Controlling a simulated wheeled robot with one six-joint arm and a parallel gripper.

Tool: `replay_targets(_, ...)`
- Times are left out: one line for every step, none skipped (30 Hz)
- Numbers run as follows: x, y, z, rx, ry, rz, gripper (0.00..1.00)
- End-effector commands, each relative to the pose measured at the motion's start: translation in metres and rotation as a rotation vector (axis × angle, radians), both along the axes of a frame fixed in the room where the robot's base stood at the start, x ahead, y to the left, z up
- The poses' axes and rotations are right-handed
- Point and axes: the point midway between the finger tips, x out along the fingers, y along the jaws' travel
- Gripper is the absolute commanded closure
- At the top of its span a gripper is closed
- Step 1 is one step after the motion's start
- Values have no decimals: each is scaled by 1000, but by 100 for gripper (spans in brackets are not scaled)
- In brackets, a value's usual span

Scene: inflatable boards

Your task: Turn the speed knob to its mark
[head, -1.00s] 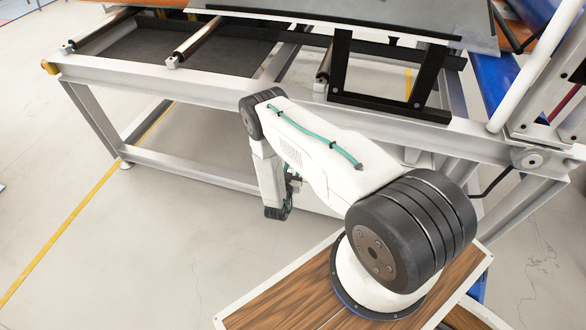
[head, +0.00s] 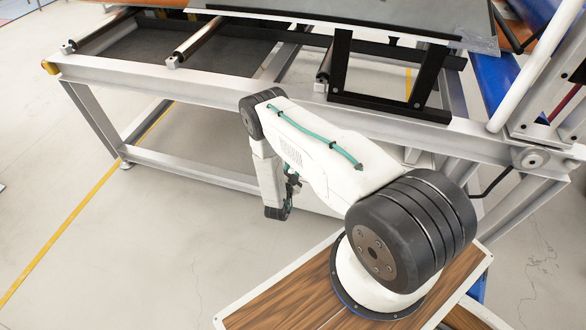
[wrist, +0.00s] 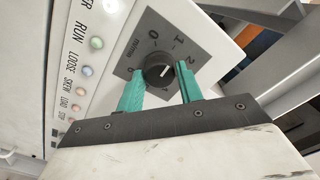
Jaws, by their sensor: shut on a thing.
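In the wrist view a round black knob (wrist: 157,71) sits on a dark grey dial plate (wrist: 150,32) with the numerals 0, 1 and 2 around it. A short white line on the knob points up and right, roughly between 1 and 2. In the head view my arm reaches down beside the machine frame; the knob and the fingertips are hidden there.
A white panel (wrist: 75,90) left of the dial carries a column of lamps labelled RUN, LOOSE, SKEW, LOAD and another. The machine's grey frame (head: 210,91) and black bracket (head: 388,109) stand close to my arm. Open floor (head: 90,240) lies to the left.

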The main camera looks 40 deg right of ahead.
Motion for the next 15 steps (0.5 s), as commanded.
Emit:
replay_targets(-2,0,-1,26,-29,-2,87)
replay_targets(-2,0,-1,44,-52,-1,87)
replay_targets(-2,0,-1,67,-82,-1,87)
replay_targets(-2,0,-1,85,-104,-1,87)
replay_targets(-2,0,-1,101,-126,-2,87)
replay_targets(-2,0,-1,125,-156,-2,87)
replay_targets(-2,0,-1,142,-179,-2,87)
replay_targets(-2,0,-1,160,-201,-2,87)
replay_targets(-2,0,-1,183,-231,-2,87)
replay_targets(-2,0,-1,201,-254,-2,87)
replay_targets(-2,0,-1,218,-276,-2,87)
replay_targets(-2,0,-1,242,-306,-2,87)
replay_targets(-2,0,-1,259,-328,-3,87)
replay_targets(-2,0,-1,277,-351,-3,87)
replay_targets(-2,0,-1,301,-381,-3,87)
